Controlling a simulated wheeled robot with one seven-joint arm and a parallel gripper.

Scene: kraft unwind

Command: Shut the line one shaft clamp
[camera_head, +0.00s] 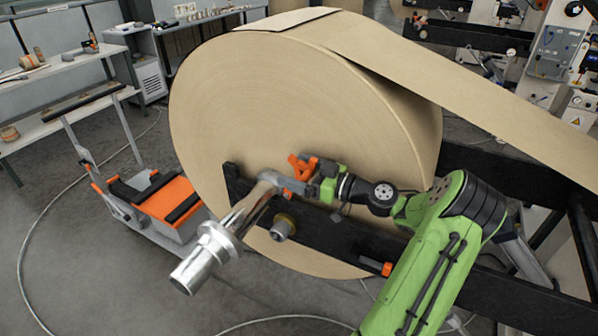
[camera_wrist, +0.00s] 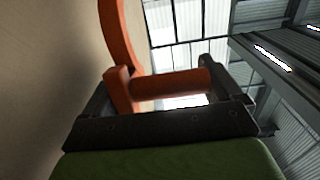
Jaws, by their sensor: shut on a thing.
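The shaft clamp (camera_head: 290,184) is grey and sits at the near end of the big kraft roll, around or against the shiny shaft (camera_head: 240,212). Its orange handle (camera_head: 298,165) stands up beside the roll face; in the wrist view the handle's crossbar (camera_wrist: 172,83) lies between the black fingers. My gripper (camera_head: 312,181) is shut on that handle, and it also shows in the wrist view (camera_wrist: 172,92). My green wrist hides part of the clamp, and I cannot tell whether the clamp is fully over the shaft.
The kraft roll (camera_head: 270,110) fills the space behind the clamp. A black stand beam (camera_head: 340,238) runs below it, with another orange handle (camera_head: 375,266). An orange-topped lift cart (camera_head: 170,200) stands at left, near benches (camera_head: 65,115). Open floor lies at lower left, with hoses.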

